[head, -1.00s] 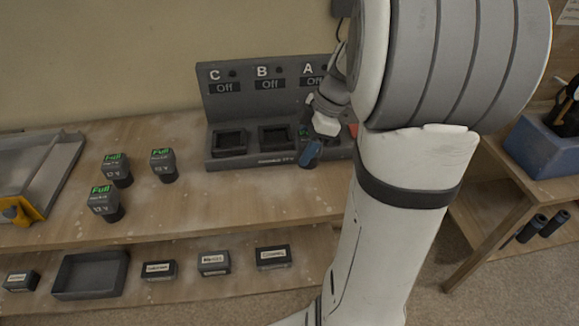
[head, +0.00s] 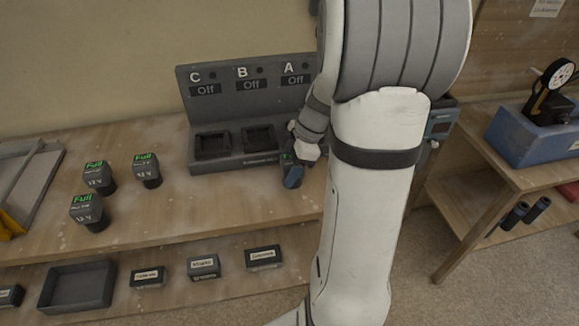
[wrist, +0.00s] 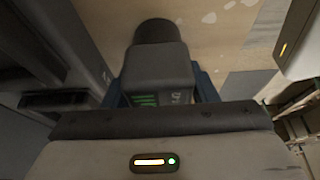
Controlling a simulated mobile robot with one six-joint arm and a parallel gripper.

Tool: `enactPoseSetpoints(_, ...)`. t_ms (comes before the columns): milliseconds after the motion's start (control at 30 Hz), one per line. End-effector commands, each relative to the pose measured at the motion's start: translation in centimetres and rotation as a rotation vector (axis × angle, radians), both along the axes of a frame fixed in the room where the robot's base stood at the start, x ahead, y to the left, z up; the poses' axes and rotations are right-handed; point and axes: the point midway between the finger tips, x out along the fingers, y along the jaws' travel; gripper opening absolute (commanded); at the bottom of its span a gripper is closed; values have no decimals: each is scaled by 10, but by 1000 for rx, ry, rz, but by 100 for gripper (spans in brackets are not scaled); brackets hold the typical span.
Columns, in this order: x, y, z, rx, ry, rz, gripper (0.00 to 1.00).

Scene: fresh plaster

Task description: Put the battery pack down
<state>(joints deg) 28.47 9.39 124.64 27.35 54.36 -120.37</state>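My gripper (head: 291,172) is at the front right of the charger, partly hidden by my arm in the head view. In the wrist view its blue fingers (wrist: 160,92) stand on both sides of a dark grey battery pack (wrist: 156,68), shut on it. The pack shows green bars and a dark round end pointing toward the wooden surface. Whether that end touches the wood I cannot tell. In the head view only a small part of the pack shows behind the gripper.
The charger (head: 225,158) has signs C, B and A, all reading Off; bays C and B are empty, A is hidden. Three battery packs marked Full stand on the bench (head: 170,210) at left. A lower shelf holds a tray (head: 78,287) and labelled boxes. Bare wood lies in front of the charger.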

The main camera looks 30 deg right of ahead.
Motion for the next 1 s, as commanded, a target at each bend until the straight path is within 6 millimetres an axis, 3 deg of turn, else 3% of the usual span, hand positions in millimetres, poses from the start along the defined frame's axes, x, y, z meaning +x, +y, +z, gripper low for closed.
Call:
enactPoseSetpoints(200,0,0,0,0,0,0,71)
enactPoseSetpoints(567,0,-2,7,0,-1,-2,71)
enactPoseSetpoints(1000,-10,-35,88,-3,-4,-3,71)
